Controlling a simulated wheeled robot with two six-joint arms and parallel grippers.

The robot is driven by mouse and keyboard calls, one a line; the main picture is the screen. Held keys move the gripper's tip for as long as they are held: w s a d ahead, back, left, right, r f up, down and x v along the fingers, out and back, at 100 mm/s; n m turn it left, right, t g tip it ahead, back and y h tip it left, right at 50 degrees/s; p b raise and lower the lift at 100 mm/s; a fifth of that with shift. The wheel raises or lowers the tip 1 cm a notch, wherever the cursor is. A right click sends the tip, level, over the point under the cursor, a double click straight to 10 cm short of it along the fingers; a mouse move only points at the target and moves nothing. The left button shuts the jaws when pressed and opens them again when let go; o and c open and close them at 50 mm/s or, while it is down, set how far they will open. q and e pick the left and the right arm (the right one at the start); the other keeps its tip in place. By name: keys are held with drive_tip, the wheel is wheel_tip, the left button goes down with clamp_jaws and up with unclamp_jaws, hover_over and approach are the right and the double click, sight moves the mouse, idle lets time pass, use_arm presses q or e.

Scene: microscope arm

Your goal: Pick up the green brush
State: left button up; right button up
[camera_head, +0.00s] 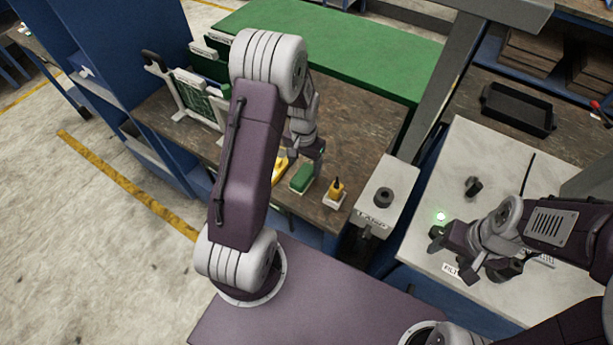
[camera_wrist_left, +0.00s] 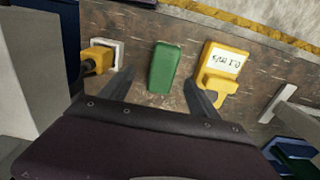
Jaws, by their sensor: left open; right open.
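The green brush (camera_head: 302,178) lies on the brown wooden bench top in the head view, between a yellow tool and a small yellow-handled item. It also shows in the left wrist view (camera_wrist_left: 164,68), lying beyond and between the two fingers of my left gripper (camera_wrist_left: 160,90). My left gripper (camera_head: 306,158) is open and empty, close to the brush in the head view; whether it touches cannot be told. My right gripper (camera_head: 455,255) is open over the pale table at the right, away from the brush.
A yellow tool with a white label (camera_wrist_left: 222,70) and a yellow-handled item on a white base (camera_wrist_left: 98,60) flank the brush closely. A grey box marked LAMP (camera_head: 384,195) stands to the right. A rack with green boards (camera_head: 190,95) stands at the left.

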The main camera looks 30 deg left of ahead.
sight(303, 174)
use_arm(q)
drive_tip(key=f, duration=0.3)
drive_tip(key=shift+a+p, duration=0.25)
drive_tip(key=shift+p, duration=0.05)
drive_tip(key=shift+w+a+f, duration=0.15)
drive_tip(key=shift+w+f, duration=0.05)
drive_tip(key=shift+f, duration=0.2)
drive_tip(key=shift+f+p, duration=0.3)
drive_tip(key=shift+f, duration=0.05)
wheel_tip(303, 174, down, 4)
drive_tip(key=shift+r+p, duration=0.1)
drive_tip(key=shift+p, duration=0.4)
drive_tip(key=shift+w+f, duration=0.15)
drive_tip(key=shift+f, duration=0.1)
drive_tip(key=shift+r, duration=0.1)
drive_tip(key=c, duration=1.5)
drive_tip(key=shift+c, duration=0.2)
use_arm(e)
drive_tip(key=shift+w+a+r, duration=0.1)
drive_tip(key=shift+a+r, duration=0.05)
drive_tip(key=shift+r, duration=0.45)
drive_tip(key=shift+w+a+r, duration=0.1)
drive_tip(key=shift+a+r, duration=0.05)
drive_tip(key=shift+r, duration=0.45)
